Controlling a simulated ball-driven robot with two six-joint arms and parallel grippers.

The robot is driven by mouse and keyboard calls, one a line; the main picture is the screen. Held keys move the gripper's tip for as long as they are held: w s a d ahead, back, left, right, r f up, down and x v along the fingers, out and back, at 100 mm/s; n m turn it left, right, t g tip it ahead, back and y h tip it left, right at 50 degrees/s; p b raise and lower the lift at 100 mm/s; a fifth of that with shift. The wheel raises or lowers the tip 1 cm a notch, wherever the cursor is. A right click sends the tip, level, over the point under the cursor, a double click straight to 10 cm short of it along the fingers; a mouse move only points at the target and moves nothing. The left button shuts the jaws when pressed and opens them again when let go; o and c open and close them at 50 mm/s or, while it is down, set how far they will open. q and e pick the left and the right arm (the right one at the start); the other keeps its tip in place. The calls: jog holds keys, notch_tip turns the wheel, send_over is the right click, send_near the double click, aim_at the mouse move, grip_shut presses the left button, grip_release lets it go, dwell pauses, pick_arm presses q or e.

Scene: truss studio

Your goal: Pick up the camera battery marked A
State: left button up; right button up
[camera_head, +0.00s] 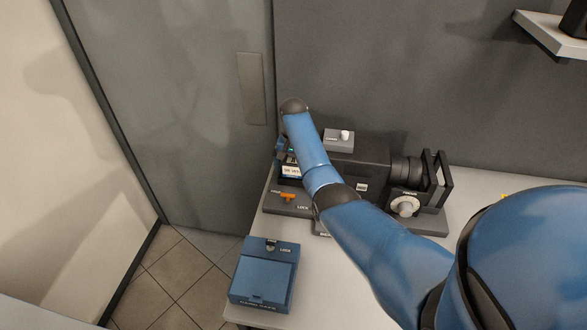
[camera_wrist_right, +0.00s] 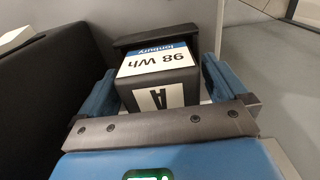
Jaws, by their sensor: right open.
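The camera battery marked A (camera_wrist_right: 158,62) is a dark block with a white letter A and a "98 Wh" label. In the right wrist view it lies between the two blue fingers of my right gripper (camera_wrist_right: 160,82), which is open. I see a gap at the fingers and cannot tell any contact. In the head view the battery's white label (camera_head: 291,170) shows at the left end of the dark camera (camera_head: 363,176). My right gripper (camera_head: 283,150) is there too, partly hidden by my arm. My left gripper is not in view.
The camera rests on a dark base with an orange lever (camera_head: 287,196) on the table (camera_head: 330,290). A blue case (camera_head: 263,272) stands at the front left. A lens mount with a white knob (camera_head: 404,206) is at right. A door and wall stand behind.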

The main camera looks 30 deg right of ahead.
jog(key=shift+c, duration=0.5)
jog(key=c, duration=1.3)
jog(key=shift+r, duration=0.15)
jog(key=shift+w+r, duration=0.1)
jog(key=shift+r, duration=0.65)
notch_tip(320, 180, up, 8)
jog(key=shift+f, duration=0.1)
notch_tip(320, 180, up, 10)
jog(key=p, duration=0.9)
